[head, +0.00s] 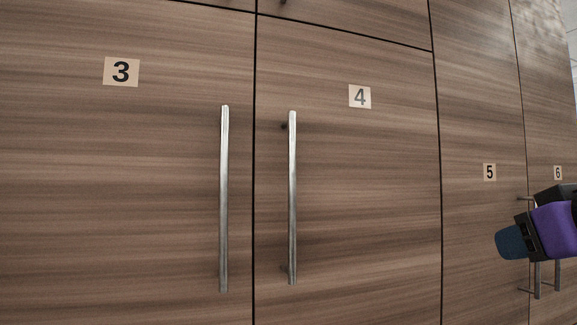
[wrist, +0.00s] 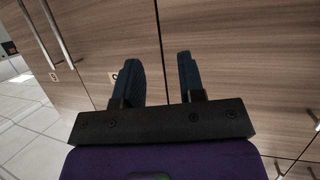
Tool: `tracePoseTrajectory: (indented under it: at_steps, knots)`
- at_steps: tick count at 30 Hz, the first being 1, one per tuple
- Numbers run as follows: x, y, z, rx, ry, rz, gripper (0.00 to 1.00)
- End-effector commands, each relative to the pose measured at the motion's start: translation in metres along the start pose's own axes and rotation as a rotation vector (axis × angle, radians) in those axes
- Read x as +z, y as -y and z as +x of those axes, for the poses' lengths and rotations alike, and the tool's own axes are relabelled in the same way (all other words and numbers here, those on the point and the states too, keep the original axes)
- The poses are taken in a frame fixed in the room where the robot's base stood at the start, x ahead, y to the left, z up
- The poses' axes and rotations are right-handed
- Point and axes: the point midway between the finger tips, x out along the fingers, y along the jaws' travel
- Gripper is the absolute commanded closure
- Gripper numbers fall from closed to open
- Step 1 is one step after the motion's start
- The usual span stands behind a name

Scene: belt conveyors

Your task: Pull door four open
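Door four (head: 350,190) is a brown wood-grain panel in the middle of the head view, with a label reading 4 (head: 360,97). It looks shut, level with its neighbours. Its long upright metal handle (head: 292,198) stands along its left edge. My gripper (head: 510,242) is at the right edge of the head view, in front of doors five and six, well right of the door-four handle. In the wrist view my gripper (wrist: 159,58) has its two blue fingers apart, with nothing between them, facing wood panels and a seam.
Door three (head: 120,180) is on the left, its handle (head: 224,198) close beside the door-four handle. Door five (head: 480,120) and door six (head: 550,120) are on the right; my gripper partly covers their handles (head: 537,280). Pale floor tiles (wrist: 35,140) show in the wrist view.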

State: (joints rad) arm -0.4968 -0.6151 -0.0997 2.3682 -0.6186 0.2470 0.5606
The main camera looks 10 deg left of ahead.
Motion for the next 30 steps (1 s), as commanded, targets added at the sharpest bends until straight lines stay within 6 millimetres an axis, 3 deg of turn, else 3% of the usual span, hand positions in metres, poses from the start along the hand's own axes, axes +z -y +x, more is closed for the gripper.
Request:
tracePoseTrajectory:
  at_steps: [3, 6, 12, 15, 20, 30]
  knots:
    - [-0.042, 0.050, 0.006, -0.179, -0.149, -0.040, 0.64]
    - [-0.069, 0.096, 0.003, -0.350, -0.251, -0.065, 0.64]
    - [-0.096, 0.173, -0.019, -0.662, -0.357, -0.105, 0.64]
    - [-0.100, 0.196, -0.030, -0.763, -0.376, -0.119, 0.64]
    - [-0.102, 0.213, -0.036, -0.834, -0.382, -0.130, 0.64]
    - [-0.112, 0.242, -0.013, -0.836, -0.381, -0.130, 0.64]
